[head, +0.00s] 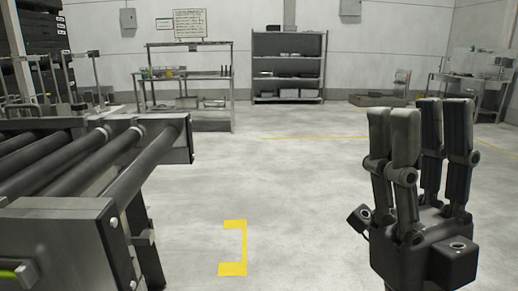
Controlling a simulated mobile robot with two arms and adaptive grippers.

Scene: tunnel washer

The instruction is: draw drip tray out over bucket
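My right gripper (420,118) is at the right of the head view, with its dark fingers pointing up. The fingers stand apart with nothing between them, so it is open and empty. It is over bare floor, well clear of the equipment at the left. My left gripper is not in view. I see no drip tray and no bucket that I can make out in this view.
A roller conveyor (118,157) with a metal end housing (62,232) fills the left side. A yellow floor mark (241,246) lies beside it. A workbench (190,75), a shelf rack (289,66) and a table (470,82) stand at the back. The middle floor is clear.

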